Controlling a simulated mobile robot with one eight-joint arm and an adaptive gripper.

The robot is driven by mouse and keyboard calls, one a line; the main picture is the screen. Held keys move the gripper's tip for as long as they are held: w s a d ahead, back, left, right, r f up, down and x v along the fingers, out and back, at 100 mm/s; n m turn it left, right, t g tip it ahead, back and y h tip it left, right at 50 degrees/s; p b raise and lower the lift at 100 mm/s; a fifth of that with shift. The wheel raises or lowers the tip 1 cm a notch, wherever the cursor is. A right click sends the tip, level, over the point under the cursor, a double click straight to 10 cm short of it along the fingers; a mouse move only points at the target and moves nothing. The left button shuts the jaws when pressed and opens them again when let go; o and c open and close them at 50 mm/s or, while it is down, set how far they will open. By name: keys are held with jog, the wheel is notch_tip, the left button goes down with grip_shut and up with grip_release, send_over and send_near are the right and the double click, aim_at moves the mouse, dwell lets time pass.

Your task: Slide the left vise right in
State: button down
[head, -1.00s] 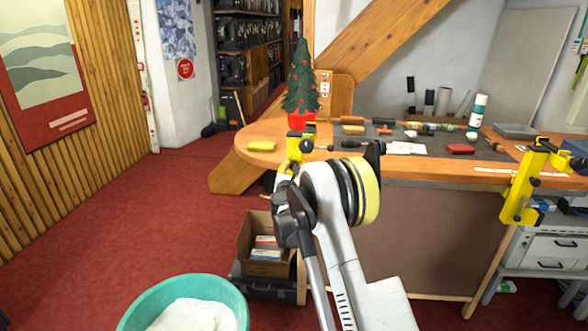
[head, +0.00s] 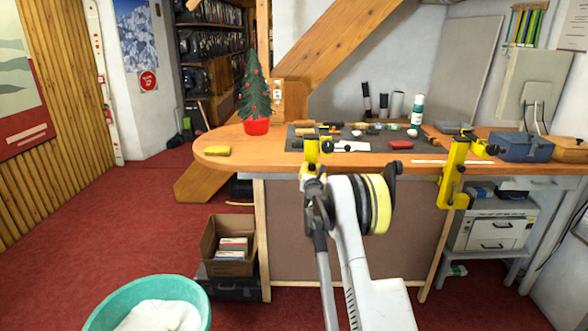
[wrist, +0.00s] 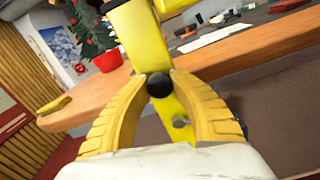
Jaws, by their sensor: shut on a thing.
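The left vise (head: 312,150) is a yellow clamp on the front edge of the wooden bench (head: 225,160). In the wrist view the left vise (wrist: 143,40) runs upright and tilted through the middle. My gripper (wrist: 159,86) is shut on it, with a ribbed yellow finger on each side of its dark round knob. In the head view my gripper is mostly hidden behind my wrist, just below the bench edge. The right vise (head: 455,175), also yellow, is clamped on the same edge farther right.
Bare bench edge runs between the two vises. A small potted tree (head: 256,95), yellow sponge (head: 217,151) and red block (head: 400,145) stand or lie on the bench.

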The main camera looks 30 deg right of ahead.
jog(key=shift+s+d, duration=0.55)
jog(key=shift+d, duration=0.3)
jog(key=shift+s+d, duration=0.55)
jog(key=shift+d, duration=0.25)
jog(key=c, duration=1.4)
grip_release()
jog(key=shift+d, duration=0.1)
jog(key=o, duration=0.3)
jog(key=shift+s+d, duration=0.1)
jog(key=shift+d, duration=0.05)
jog(key=shift+o, duration=0.2)
jog(key=v, duration=1.2)
